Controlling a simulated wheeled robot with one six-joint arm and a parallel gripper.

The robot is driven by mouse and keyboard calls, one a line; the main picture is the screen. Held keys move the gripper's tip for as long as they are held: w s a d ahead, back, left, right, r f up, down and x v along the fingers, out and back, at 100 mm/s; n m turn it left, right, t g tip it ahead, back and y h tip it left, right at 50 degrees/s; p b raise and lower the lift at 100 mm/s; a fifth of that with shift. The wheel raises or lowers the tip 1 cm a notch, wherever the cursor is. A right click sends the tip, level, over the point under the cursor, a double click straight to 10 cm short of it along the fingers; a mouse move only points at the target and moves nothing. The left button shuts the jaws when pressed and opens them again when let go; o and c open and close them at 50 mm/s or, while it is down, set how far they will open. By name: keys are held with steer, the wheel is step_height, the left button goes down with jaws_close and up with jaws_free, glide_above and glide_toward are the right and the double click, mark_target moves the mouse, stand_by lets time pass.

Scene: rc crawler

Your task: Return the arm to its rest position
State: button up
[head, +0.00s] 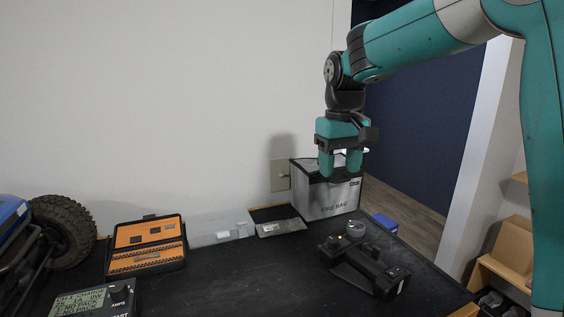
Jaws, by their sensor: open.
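My gripper (340,165) is in the upper middle of the head view, pointing down, with its two teal fingers apart and nothing between them. It hangs above the black bench top and in front of the silver fire bag (325,200), overlapping the bag's upper part in the picture. My teal arm reaches in from the upper right. Whether the fingers touch the bag cannot be told for sure, but they appear clear of it.
A blue box (385,222) is beside the bag. The bench's middle is clear.

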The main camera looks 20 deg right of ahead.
steer(key=s+a+f+n+y+b, duration=0.1)
steer(key=s+a+f+n+y, duration=0.1)
steer(key=s+a, duration=0.7)
steer(key=s+a+f+n+y+b, duration=0.1)
steer(key=s+a+f+n, duration=0.4)
steer(key=s, duration=1)
steer(key=a+f+y, duration=0.1)
steer(key=a, duration=0.2)
steer(key=shift+a, duration=0.4)
steer(key=shift+w, duration=0.1)
